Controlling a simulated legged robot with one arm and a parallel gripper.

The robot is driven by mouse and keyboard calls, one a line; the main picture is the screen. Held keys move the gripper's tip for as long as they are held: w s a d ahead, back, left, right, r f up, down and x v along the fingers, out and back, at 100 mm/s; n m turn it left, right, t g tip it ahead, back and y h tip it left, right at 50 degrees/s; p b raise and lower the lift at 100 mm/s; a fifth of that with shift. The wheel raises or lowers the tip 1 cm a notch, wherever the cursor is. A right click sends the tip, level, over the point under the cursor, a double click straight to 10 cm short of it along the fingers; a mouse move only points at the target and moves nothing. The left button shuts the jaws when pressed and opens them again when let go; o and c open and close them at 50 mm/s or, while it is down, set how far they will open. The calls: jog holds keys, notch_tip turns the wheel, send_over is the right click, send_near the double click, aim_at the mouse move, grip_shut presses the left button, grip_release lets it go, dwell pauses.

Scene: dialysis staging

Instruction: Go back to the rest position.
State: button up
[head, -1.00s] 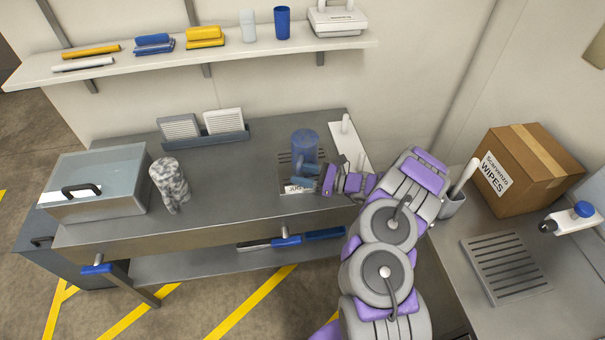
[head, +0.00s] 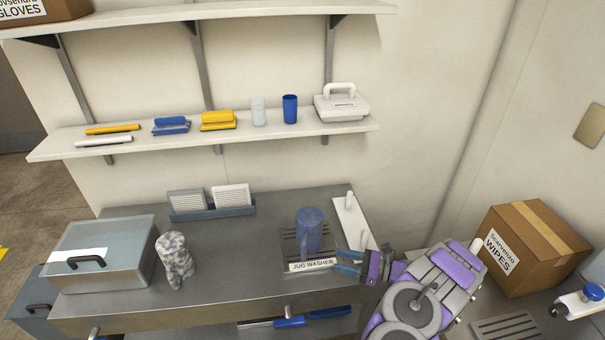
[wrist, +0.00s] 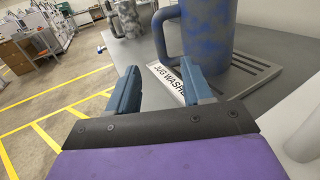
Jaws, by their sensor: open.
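My gripper (head: 347,262) is open and empty in the head view, at the front right of the steel counter. Its two blue fingers also show apart in the wrist view (wrist: 160,88), with nothing between them. A mottled blue jug (head: 309,228) stands upright on the slatted jug washer plate (head: 290,247), just left of and beyond my gripper. The jug also shows in the wrist view (wrist: 208,35), beyond the fingers and apart from them.
A grey mottled jug (head: 173,255) and a lidded bin (head: 100,262) stand left on the counter (head: 240,275). A white board with upright pegs (head: 349,222) lies right of the washer. A wipes box (head: 530,247) stands at right. A shelf (head: 270,137) holds several items above.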

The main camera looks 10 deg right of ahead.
jog(key=s+a+r+n+g+h, duration=0.1)
jog(key=s+a+r+n+g, duration=0.55)
jog(key=a+r, duration=0.4)
jog(key=s+a+r+n+g+h, duration=0.1)
jog(key=s+a+r+n+g, duration=0.45)
jog(key=a+r+n, duration=0.4)
jog(key=s+r+n+g+h, duration=0.1)
jog(key=s+r+n+h, duration=0.2)
jog(key=s, duration=0.5)
jog(key=s+r+n+h, duration=0.1)
jog(key=s+r+h, duration=0.25)
jog(key=s, duration=0.45)
jog(key=s+d+f+n+t+h, duration=0.1)
jog(key=s+d+n+t+h, duration=0.2)
jog(key=s+d+h, duration=0.4)
jog(key=s+d, duration=0.4)
jog(key=shift+d+h, duration=0.15)
jog(key=shift+h, duration=0.2)
jog(key=shift+s, duration=0.1)
jog(key=shift+c, duration=0.3)
